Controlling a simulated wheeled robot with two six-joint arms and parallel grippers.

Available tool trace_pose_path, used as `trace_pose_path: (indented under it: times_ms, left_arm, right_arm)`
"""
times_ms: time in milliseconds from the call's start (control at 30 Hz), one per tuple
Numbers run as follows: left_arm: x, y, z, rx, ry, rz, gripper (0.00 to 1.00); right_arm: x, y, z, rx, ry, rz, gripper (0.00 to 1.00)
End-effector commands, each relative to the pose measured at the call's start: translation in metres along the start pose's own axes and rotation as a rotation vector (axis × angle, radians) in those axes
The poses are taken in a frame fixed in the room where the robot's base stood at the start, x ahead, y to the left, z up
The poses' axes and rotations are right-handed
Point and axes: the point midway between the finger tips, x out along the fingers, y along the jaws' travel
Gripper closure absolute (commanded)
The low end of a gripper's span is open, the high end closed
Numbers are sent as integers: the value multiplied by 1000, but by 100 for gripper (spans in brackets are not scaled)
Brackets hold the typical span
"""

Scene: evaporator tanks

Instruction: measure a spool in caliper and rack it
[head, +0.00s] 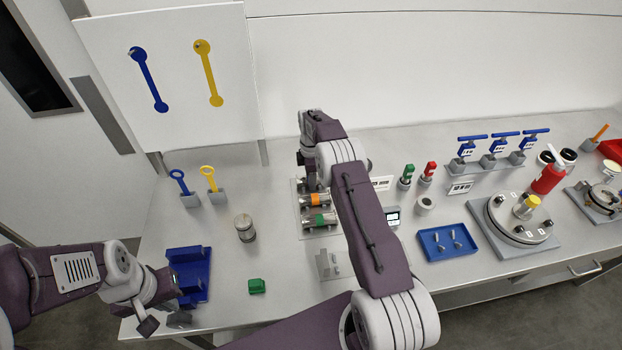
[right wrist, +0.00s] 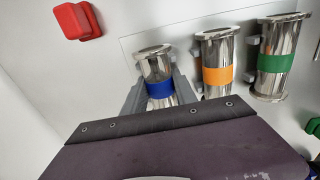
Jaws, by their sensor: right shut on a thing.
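A steel spool with a blue band (right wrist: 159,86) sits between the fingers of my right gripper (right wrist: 158,98), which is shut on it. It lies beside the orange-banded spool (right wrist: 217,65) and the green-banded spool (right wrist: 273,62) on a pale rack plate (right wrist: 135,32). I cannot tell whether it touches the plate. In the head view the orange spool (head: 315,200) and green spool (head: 319,220) show; my right arm hides the blue one. A grey two-pronged fixture (head: 327,265), possibly the caliper, stands in front of the rack. My left gripper (head: 165,318) is near the blue stand; its opening is unclear.
A blue stand (head: 188,272), a green block (head: 257,286) and a plain metal cylinder (head: 245,228) stand on the left of the bench. A small display (head: 392,217), a blue tray (head: 447,242) and a round flanged fixture (head: 515,222) are to the right.

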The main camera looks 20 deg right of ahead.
Motion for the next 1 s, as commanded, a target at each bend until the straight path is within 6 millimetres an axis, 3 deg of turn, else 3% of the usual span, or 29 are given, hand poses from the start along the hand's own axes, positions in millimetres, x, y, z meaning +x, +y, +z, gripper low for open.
trace_pose_path:
  times_ms: [67, 100, 167, 533, 800, 1000]
  left_arm:
    - [0, 0, 0, 0, 0, 0, 100]
    - [0, 0, 0, 0, 0, 0, 100]
    - [0, 0, 0, 0, 0, 0, 100]
    - [3, 0, 0, 0, 0, 0, 100]
    - [13, 0, 1, 0, 0, 0, 100]
    - [13, 0, 1, 0, 0, 0, 100]
  right_arm:
    - [-1, 0, 0, 0, 0, 1, 100]
    - [-1, 0, 0, 0, 0, 1, 55]
    - [-1, 0, 0, 0, 0, 1, 41]
    - [-6, 1, 0, 0, 0, 2, 41]
    - [-63, 1, 0, 0, 0, 5, 41]
    - [-89, 1, 0, 0, 0, 2, 41]
